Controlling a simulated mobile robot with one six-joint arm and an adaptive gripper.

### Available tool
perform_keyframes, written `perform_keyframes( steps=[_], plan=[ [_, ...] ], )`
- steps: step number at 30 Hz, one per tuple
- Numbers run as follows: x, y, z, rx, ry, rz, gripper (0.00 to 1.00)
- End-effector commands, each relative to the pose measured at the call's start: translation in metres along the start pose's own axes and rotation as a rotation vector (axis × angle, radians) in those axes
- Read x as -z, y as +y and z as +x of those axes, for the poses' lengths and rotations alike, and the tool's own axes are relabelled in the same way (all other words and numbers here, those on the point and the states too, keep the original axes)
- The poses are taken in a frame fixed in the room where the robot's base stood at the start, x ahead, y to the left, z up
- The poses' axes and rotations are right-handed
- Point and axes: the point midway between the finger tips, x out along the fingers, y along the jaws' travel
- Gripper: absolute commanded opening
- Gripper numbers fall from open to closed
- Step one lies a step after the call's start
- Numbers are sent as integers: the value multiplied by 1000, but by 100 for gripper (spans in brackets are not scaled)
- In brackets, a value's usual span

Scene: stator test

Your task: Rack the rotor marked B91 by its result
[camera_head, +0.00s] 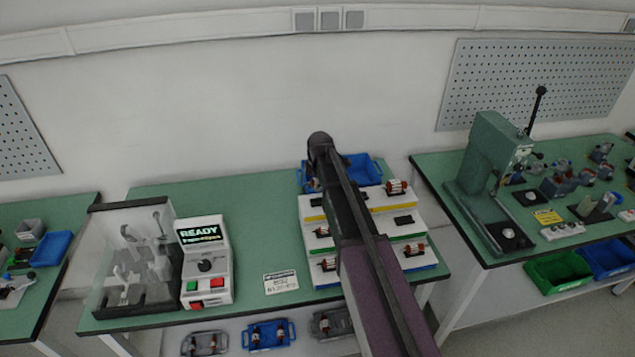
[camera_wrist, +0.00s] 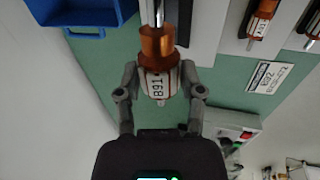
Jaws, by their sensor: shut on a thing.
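The rotor marked B91 (camera_wrist: 157,87) is between the fingers of my gripper (camera_wrist: 159,78) in the wrist view. It has a copper winding, a white band with the mark and a steel shaft pointing up the picture. My gripper is shut on it, beside the white stepped rack (camera_wrist: 208,30). I cannot tell its height above the bench. In the head view the rack (camera_head: 311,213) has yellow, green and blue edged steps with several rotors, such as one at the upper right (camera_head: 396,187). My arm hides the rack's middle, my gripper and the held rotor.
A blue bin (camera_head: 362,170) stands behind the rack. To the left is a tester (camera_head: 205,262) reading READY, beside a clear-covered fixture (camera_head: 128,262). A printed card (camera_head: 281,282) lies between tester and rack. Bare green bench (camera_head: 255,205) lies behind the card.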

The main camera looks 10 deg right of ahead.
Motion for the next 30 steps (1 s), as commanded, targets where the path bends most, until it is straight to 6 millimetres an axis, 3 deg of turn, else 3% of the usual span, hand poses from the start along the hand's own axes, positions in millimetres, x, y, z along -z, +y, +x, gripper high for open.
perform_keyframes(
  steps=[26, 30],
  plan=[
    [-1, -12, 44, 0, 0, 1, 0],
    [-2, -12, 42, 0, 0, 1, 0]
  ],
)
